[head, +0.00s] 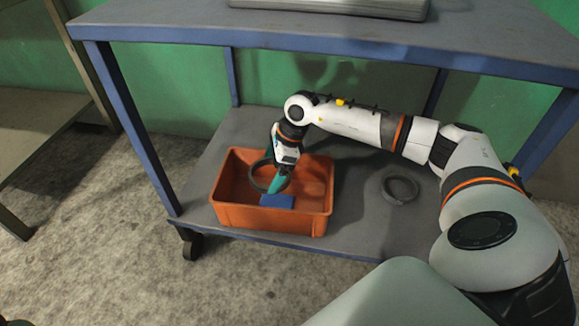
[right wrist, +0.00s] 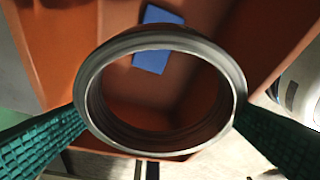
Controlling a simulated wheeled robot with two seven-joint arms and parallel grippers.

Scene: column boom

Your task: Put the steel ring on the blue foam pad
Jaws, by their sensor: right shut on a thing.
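The steel ring (head: 254,183) is held by my right gripper (head: 276,183) over the orange crate. In the right wrist view the steel ring (right wrist: 150,40) sits between the two teal fingers, which press on its outer sides. The blue foam pad (head: 277,201) lies inside the crate, near its front wall. In the right wrist view the blue foam pad (right wrist: 162,17) shows behind the ring's far rim and partly through its opening. The ring is apart from the pad, above it and off to one side. My left gripper is not in view.
The orange crate (head: 229,215) stands on the lower shelf (head: 345,235) of a blue-framed cart. A second, dark grey ring (head: 399,190) lies on that shelf to the right. The upper shelf (head: 330,38) overhangs the back, with a grey case (head: 340,6) on it.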

